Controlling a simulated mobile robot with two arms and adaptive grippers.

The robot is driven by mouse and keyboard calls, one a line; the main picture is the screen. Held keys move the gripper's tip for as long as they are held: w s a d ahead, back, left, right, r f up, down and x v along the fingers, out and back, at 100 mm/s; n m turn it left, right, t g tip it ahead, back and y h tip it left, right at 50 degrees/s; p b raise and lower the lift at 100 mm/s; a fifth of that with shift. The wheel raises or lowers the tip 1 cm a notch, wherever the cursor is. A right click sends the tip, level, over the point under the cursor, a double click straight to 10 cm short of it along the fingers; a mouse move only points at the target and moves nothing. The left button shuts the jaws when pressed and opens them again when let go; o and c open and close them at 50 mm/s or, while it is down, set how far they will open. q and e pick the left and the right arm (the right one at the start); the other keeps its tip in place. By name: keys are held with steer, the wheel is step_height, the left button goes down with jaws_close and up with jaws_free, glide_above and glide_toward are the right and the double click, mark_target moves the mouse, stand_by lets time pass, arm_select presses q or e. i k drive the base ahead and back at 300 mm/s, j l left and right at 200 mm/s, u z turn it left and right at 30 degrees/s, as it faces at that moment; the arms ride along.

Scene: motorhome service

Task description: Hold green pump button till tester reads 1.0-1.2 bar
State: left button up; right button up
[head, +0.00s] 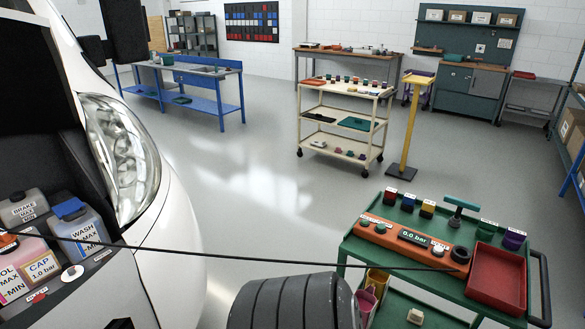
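An orange tester (395,240) lies on top of a green cart at the lower right. Its dark display (414,238) reads 0.0 bar. Small knobs or buttons sit on its face; they are too small for me to tell which is the green pump button. A thin black hose (250,259) runs from the tester's right end across to the engine bay at the left. There a pink coolant tank (12,268) stands beside a label (40,269) reading CAP 1.0 bar. Neither of my grippers is in view.
The green cart (352,246) also holds a red tray (498,278), small coloured blocks and a green T-handled item (460,204). A tyre (285,303) stands at the front centre. The white vehicle fills the left. A cream trolley (372,142) and yellow post (408,125) stand farther back. The middle floor is clear.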

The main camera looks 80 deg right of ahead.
mark_target(381, 228)
steer(key=z, duration=3.5)
